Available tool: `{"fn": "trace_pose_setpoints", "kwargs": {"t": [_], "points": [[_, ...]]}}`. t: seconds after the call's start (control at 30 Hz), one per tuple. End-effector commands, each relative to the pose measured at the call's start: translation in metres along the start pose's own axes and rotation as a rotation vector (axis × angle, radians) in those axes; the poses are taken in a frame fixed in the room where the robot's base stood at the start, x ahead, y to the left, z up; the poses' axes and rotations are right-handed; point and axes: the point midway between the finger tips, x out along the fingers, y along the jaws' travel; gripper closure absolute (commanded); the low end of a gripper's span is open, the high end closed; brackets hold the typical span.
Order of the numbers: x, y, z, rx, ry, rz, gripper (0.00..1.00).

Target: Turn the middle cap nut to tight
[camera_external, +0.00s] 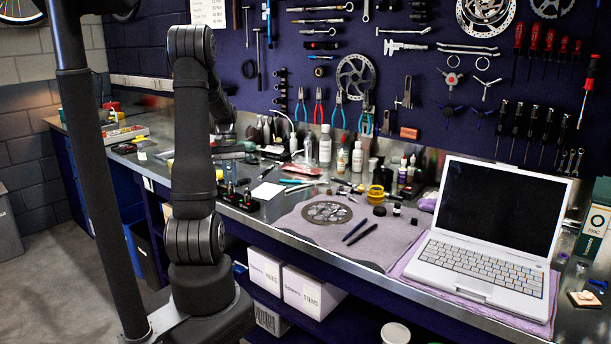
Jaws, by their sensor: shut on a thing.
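A small dark fixture (238,203) with short upright posts stands at the bench's front edge, just right of my arm. The cap nuts on it are too small to tell apart clearly. My gripper (231,170) points down over the fixture, partly hidden behind my own arm. It is shut at the middle post, on what looks like the middle cap nut. The fingertips and the nut are too small and dark to show how far the nut is turned.
A white laptop (488,240) stands open farther right. Bottles (325,146) and small jars crowd the back. Tools hang on the blue pegboard (430,90).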

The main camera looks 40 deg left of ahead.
Motion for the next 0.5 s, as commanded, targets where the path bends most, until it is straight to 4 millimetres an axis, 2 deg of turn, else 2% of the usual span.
{"fn": "trace_pose_setpoints", "kwargs": {"t": [0.5], "points": [[-0.0001, 0.0066, 0.0012, 0.409, 0.002, -0.170, 1.00]]}}
